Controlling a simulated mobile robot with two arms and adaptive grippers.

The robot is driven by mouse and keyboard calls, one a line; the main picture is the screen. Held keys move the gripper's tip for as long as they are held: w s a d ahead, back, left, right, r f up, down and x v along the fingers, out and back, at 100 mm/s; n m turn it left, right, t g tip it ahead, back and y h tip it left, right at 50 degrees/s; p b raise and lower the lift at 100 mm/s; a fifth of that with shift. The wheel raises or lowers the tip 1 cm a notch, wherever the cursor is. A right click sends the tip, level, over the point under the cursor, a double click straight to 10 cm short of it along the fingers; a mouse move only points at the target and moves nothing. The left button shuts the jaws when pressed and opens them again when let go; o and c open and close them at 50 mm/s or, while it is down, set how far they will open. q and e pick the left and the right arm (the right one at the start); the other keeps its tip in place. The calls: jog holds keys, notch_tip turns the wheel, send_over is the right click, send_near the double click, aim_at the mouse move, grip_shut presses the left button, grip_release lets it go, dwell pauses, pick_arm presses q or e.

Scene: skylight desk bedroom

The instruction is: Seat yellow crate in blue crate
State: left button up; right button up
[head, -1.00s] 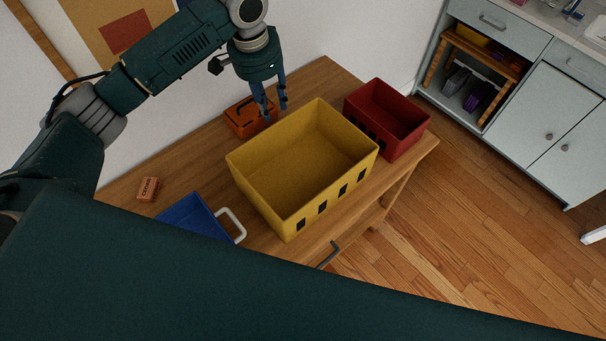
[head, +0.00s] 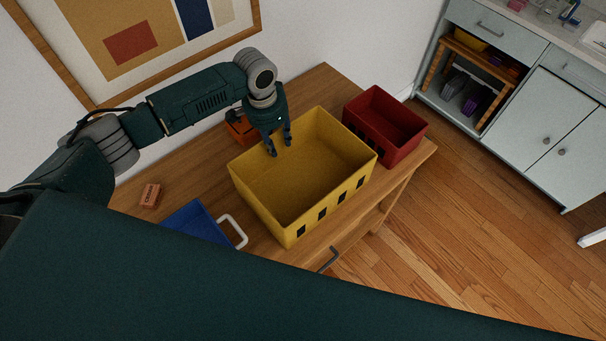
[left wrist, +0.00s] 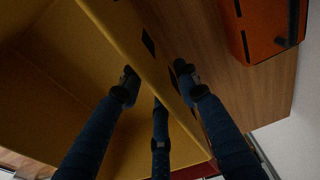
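The yellow crate (head: 340,190) stands upright and empty on the wooden desk, with a row of dark slots along its near side. My left gripper (head: 279,150) is at its far-left wall, pointing down. In the left wrist view, its fingers (left wrist: 157,75) are spread on either side of the rim of the yellow crate (left wrist: 100,60), apart from each other. A blue container (head: 192,222) with a white handle lies at the desk's near left. My own body hides much of it, so its full shape cannot be told. My right gripper is not in view.
A red crate (head: 385,122) stands close to the yellow crate's right end. An orange box (head: 238,128) sits behind my left gripper. A small orange block (head: 150,195) lies on bare desk (head: 190,165) at left. The floor (head: 440,230) at right is clear.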

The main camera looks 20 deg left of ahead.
pick_arm(q)
jog(key=shift+w+f, duration=0.1)
jog(key=shift+f, duration=0.15)
grip_shut()
jog(key=shift+r, duration=0.15)
